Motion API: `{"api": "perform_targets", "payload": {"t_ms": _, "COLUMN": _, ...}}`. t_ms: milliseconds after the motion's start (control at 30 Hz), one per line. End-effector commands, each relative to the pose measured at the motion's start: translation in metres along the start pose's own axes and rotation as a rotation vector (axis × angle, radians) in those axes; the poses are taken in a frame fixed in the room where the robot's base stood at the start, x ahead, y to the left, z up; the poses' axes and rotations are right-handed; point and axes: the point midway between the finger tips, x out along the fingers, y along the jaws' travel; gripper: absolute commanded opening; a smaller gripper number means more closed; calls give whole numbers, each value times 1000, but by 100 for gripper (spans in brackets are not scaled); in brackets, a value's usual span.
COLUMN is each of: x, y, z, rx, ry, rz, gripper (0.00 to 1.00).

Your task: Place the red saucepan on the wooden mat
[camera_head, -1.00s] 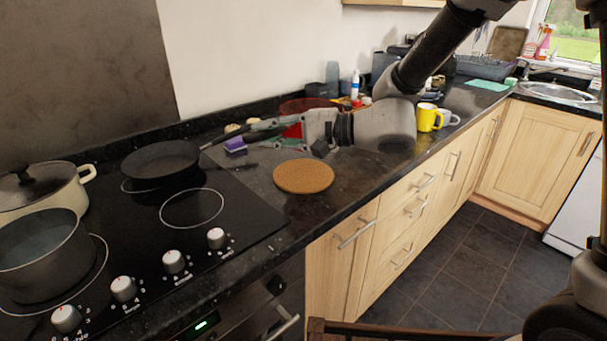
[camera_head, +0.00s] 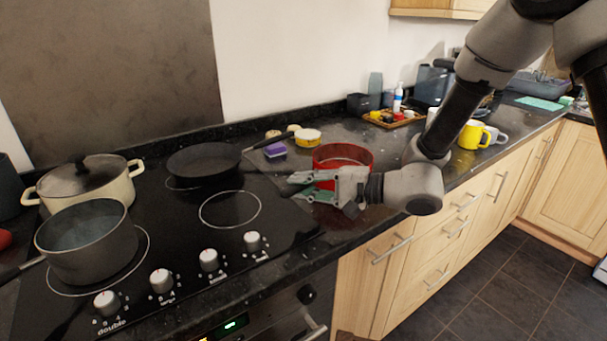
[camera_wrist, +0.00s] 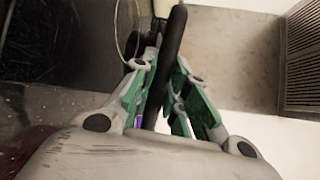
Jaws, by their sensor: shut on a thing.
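The red saucepan (camera_head: 343,154) is upright at the counter's front part, just right of the hob, in the head view. My gripper (camera_head: 293,186) is at its left front side, shut on its dark handle, which runs between the green fingers in the wrist view (camera_wrist: 172,62). A bit of the red pan shows at the lower left of the wrist view (camera_wrist: 14,148). The wooden mat does not show now; the saucepan and my gripper cover the area where it lay. I cannot tell whether the pan touches it.
A black frying pan (camera_head: 203,160), a grey pot (camera_head: 88,245) and a lidded cream pot (camera_head: 95,180) stand on the hob. A purple sponge (camera_head: 275,150) and yellow-white item (camera_head: 307,138) lie behind the saucepan. A yellow mug (camera_head: 471,136) stands farther right.

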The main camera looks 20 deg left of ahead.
Motion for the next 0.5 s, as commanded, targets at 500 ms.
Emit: {"api": "perform_targets", "payload": {"t_ms": 500, "x": 0, "y": 1, "z": -1, "rx": -1, "ry": 0, "rz": -1, "gripper": 37}}
